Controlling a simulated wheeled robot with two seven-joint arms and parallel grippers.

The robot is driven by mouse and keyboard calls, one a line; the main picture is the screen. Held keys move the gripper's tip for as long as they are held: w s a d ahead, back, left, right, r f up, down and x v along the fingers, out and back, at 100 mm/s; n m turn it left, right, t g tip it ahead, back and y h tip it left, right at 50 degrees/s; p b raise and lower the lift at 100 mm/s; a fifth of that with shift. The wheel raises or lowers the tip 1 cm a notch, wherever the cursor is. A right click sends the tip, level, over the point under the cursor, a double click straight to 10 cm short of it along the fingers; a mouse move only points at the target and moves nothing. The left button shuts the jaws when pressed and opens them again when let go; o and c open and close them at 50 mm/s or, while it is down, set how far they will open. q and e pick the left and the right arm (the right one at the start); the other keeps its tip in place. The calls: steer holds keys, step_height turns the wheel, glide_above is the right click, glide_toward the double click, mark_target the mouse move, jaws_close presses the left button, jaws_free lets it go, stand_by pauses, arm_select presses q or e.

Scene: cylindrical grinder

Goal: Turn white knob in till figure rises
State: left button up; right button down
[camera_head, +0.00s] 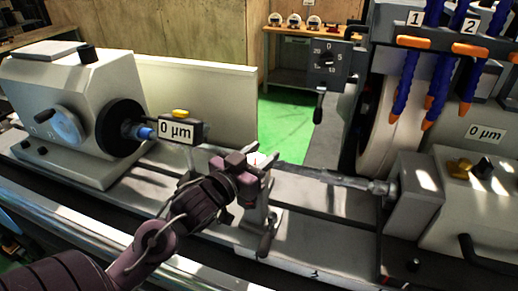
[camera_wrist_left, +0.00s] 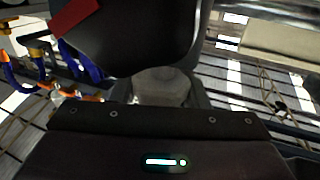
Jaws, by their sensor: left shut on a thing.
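My left gripper (camera_head: 245,166) reaches in from the lower left and is shut at the steady rest on the machine bed. The white knob shows as a pale patch (camera_head: 262,158) just beyond the fingers, mostly hidden by them. In the left wrist view a pale round piece (camera_wrist_left: 162,87), apparently this knob, sits at the gripper, partly covered by dark parts. A small display (camera_head: 178,132) left of the gripper reads 0 µm. A second label on the right housing (camera_head: 487,133) also reads 0 µm. My right gripper is not in view.
A horizontal shaft (camera_head: 325,175) runs right from the gripper to the right-hand block (camera_head: 415,190). The grinding wheel (camera_head: 380,130) stands behind it. Blue coolant hoses (camera_head: 407,82) hang at upper right. A lever (camera_head: 267,238) hangs just below the gripper. The left headstock (camera_head: 75,95) is large.

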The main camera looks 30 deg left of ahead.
stand_by(0.4)
arm_select(q)
steer(key=o, duration=1)
steer(key=shift+w, duration=0.1)
steer(key=shift+s+f, duration=0.1)
steer(key=shift+s, duration=0.45)
steer(key=shift+s+a+p, duration=0.2)
steer(key=shift+s+p, duration=1.05)
steer(key=shift+s, duration=0.45)
steer(key=shift+s+a+p, duration=0.15)
steer(key=shift+s+p, duration=1.05)
steer(key=shift+s, duration=0.45)
